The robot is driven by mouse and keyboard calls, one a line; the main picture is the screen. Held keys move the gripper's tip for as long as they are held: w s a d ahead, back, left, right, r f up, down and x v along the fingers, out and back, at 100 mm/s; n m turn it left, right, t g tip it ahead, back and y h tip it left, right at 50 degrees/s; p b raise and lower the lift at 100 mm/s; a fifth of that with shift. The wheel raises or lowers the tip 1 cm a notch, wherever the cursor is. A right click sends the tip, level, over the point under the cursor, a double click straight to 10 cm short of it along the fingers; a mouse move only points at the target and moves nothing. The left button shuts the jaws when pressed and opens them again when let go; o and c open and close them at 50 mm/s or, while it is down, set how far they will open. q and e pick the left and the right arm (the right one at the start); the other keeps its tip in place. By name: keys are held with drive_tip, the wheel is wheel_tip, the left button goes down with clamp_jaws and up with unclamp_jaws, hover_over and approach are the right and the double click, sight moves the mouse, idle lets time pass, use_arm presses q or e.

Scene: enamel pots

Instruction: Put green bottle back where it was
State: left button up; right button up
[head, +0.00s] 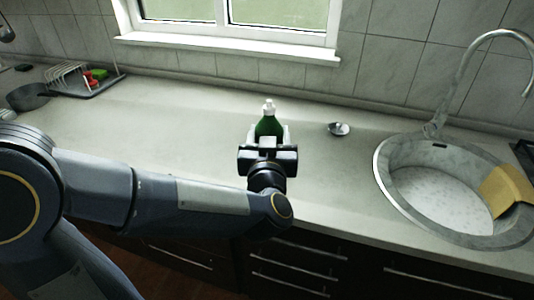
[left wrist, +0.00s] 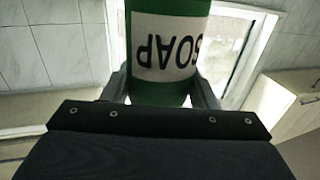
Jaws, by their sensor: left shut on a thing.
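The green bottle (head: 268,126) has a white cap and shows beyond my left gripper (head: 268,138) in the head view. In the left wrist view the green bottle (left wrist: 165,92) carries a white label reading "SOAP", seen upside down. My left gripper (left wrist: 163,92) is shut on it, with one finger on each side. The gripper hides the bottle's lower part in the head view, so I cannot tell whether it touches the counter (head: 190,140). My right gripper is in neither view.
A round sink (head: 384,185) with a tall faucet (head: 462,80) and a yellow-brown thing (head: 510,192) is at right. A small metal item (head: 339,129) lies right of the bottle. A dish rack (head: 90,82) and dark pan (head: 28,96) stand far left. The counter between is clear.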

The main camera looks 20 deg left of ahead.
use_arm(q)
drive_tip(key=w+a+f+b, duration=0.1)
drive_tip(key=w+a+f, duration=0.1)
drive_tip(key=w+f, duration=0.9)
drive_tip(key=shift+f, duration=0.3)
drive_tip(key=shift+a, duration=0.1)
drive_tip(key=shift+f, duration=0.2)
drive_tip(key=o, duration=1.2)
drive_tip(key=shift+c, duration=0.2)
drive_tip(key=shift+r, duration=0.1)
